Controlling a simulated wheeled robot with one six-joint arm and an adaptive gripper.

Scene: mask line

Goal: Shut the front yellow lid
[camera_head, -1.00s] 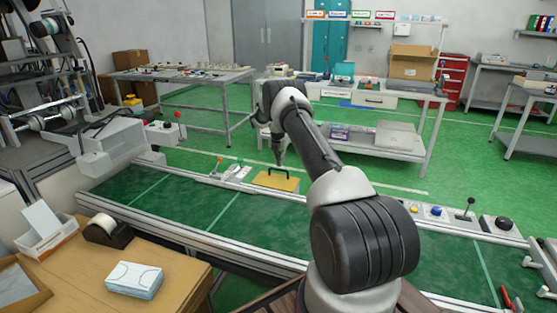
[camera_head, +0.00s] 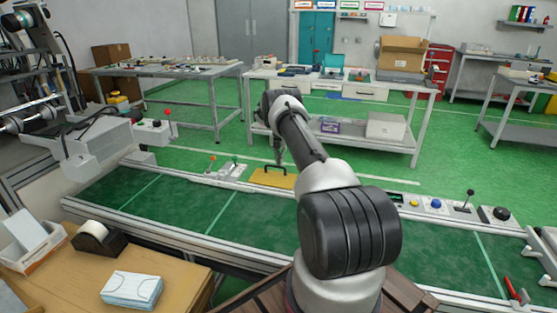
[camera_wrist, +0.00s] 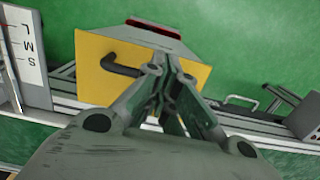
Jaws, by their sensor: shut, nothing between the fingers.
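The yellow lid (camera_head: 268,179) is a flat plate with a black bar handle, at the far rail of the green conveyor in the head view. In the wrist view the yellow lid (camera_wrist: 97,88) fills the upper left, its black handle (camera_wrist: 118,67) on it. I cannot tell from these views whether the lid is fully down. My gripper (camera_head: 279,160) points down just above the lid. In the wrist view my gripper (camera_wrist: 164,68) is shut and empty, its fingertips overlapping the lid's right side, to the right of the handle. Contact cannot be judged.
The green conveyor (camera_head: 180,205) runs across in front of me. A lever box (camera_head: 232,171) stands left of the lid; control buttons (camera_head: 436,205) and a lever are to the right. A brown table (camera_head: 185,280) with a mask stack (camera_head: 132,288) and tape dispenser (camera_head: 97,237) is near left.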

